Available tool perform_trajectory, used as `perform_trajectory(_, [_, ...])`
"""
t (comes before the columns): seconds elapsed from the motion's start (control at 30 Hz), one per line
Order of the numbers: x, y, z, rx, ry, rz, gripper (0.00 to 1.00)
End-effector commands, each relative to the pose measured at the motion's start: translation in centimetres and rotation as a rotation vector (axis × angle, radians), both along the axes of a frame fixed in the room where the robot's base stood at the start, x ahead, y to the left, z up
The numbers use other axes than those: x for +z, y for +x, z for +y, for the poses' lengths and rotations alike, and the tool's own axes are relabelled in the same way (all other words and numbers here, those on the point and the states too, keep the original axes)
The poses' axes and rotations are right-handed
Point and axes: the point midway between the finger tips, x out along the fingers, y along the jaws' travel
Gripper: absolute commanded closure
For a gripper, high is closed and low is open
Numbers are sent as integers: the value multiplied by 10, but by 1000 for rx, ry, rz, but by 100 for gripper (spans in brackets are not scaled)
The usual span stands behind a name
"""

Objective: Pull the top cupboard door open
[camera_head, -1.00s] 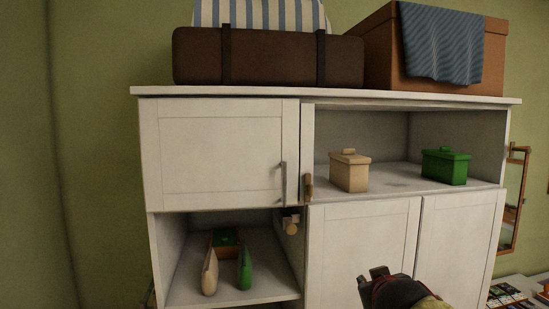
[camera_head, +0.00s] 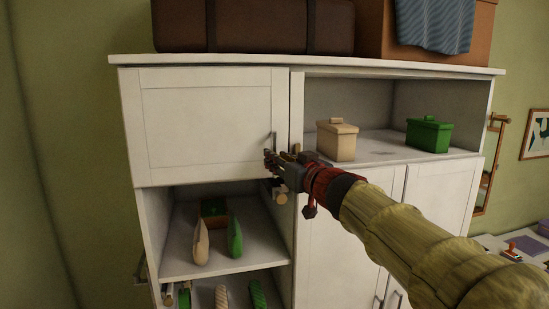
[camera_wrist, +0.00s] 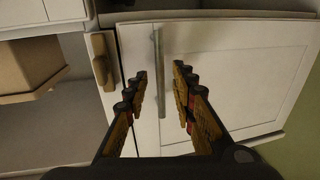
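The top cupboard door (camera_head: 205,120) is a white framed panel at the upper left of the cabinet, and it looks shut. Its upright metal bar handle (camera_head: 272,141) is near the door's right edge. My gripper (camera_head: 281,157) is at the handle's lower part in the head view and partly covers it. In the wrist view the door (camera_wrist: 235,65) fills the right side. The bar handle (camera_wrist: 158,70) shows between the two spread fingers of my gripper (camera_wrist: 162,85). The fingers are open, one on each side of the bar; contact cannot be told.
A wooden knob piece (camera_wrist: 102,60) is beside the handle. The right shelf holds a cream box (camera_head: 337,141) and a green box (camera_head: 428,134). The open shelf below holds shoes (camera_head: 234,236). A brown suitcase (camera_head: 255,25) stands on top. White lower doors (camera_head: 335,240) are behind my arm.

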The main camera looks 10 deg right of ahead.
Motion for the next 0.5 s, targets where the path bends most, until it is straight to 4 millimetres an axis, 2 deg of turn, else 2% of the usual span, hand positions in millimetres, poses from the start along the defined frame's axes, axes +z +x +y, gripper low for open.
perform_trajectory(0.1, [-1,14,3,1,0,1,74])
perform_trajectory(0.2, [0,21,4,0,0,0,74])
perform_trajectory(0.5, [0,24,4,-1,0,0,74])
